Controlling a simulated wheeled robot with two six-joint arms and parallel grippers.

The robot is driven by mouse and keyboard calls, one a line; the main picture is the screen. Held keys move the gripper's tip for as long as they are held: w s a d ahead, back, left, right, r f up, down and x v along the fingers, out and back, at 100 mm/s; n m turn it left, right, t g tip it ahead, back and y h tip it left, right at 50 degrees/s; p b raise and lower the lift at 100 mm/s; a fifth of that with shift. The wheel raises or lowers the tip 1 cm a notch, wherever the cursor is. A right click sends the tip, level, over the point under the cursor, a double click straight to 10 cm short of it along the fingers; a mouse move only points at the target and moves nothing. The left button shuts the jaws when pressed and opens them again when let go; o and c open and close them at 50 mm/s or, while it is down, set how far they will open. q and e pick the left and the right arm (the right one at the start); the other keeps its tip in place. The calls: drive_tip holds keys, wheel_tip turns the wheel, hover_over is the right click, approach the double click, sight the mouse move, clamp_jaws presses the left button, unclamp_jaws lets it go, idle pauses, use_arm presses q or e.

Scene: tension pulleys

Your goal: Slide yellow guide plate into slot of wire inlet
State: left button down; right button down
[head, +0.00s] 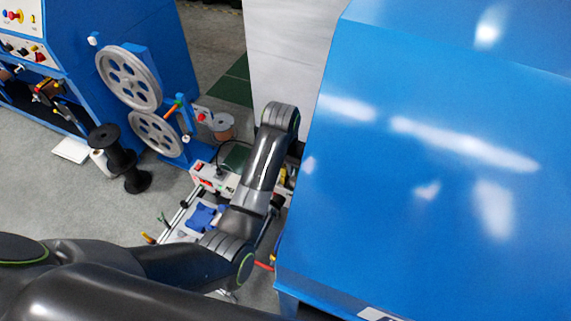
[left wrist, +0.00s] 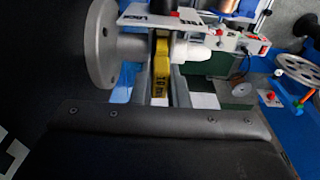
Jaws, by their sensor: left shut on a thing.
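The yellow guide plate (left wrist: 161,70) is a narrow strip with dark "10 mm" lettering in the left wrist view. It stands upright in the picture between two grey bars, just beyond the dark edge of my left gripper's housing. A white plate (left wrist: 140,16) marked FREE and LOCK sits above the strip. I cannot make out the inlet slot. My right gripper is not in view.
A large blue cabinet (head: 420,170) stands close on the right. A grey flanged roller (left wrist: 103,47) and a white fitting (left wrist: 190,53) flank the strip.

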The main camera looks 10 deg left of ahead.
use_arm(q)
drive_tip(key=shift+f, duration=0.15)
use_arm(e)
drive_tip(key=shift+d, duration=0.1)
use_arm(q)
drive_tip(key=shift+f, duration=0.85)
drive_tip(key=c, duration=1.3)
unclamp_jaws()
drive_tip(key=shift+c, duration=0.2)
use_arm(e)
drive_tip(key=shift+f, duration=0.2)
